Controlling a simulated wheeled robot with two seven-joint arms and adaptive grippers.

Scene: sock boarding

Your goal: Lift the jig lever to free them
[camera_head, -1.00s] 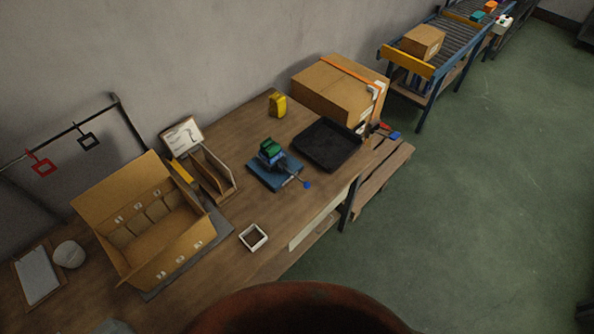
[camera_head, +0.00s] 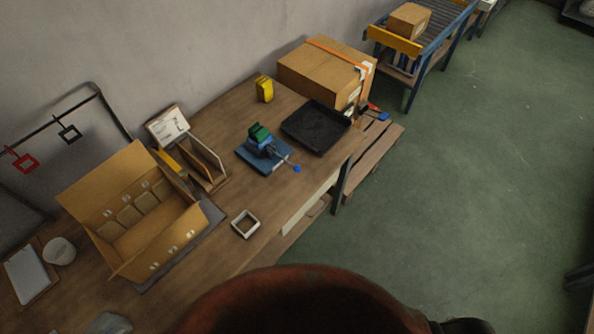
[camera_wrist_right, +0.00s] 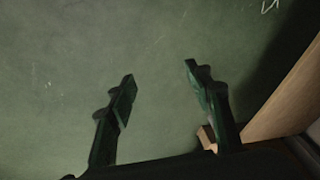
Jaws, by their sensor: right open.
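The blue jig (camera_head: 262,157) stands on the wooden table, with a green folded bundle (camera_head: 259,133), likely the socks, on its top. Its lever ends in a blue knob (camera_head: 297,169) and sticks out to the right, low over the table's front side. Whether the lever clamps the bundle is too small to tell. My right gripper (camera_wrist_right: 158,85) is open and empty in the right wrist view, over the green floor, away from the jig. My left gripper is in neither view.
A black tray (camera_head: 318,128) lies right of the jig, and a yellow object (camera_head: 265,89) stands behind.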

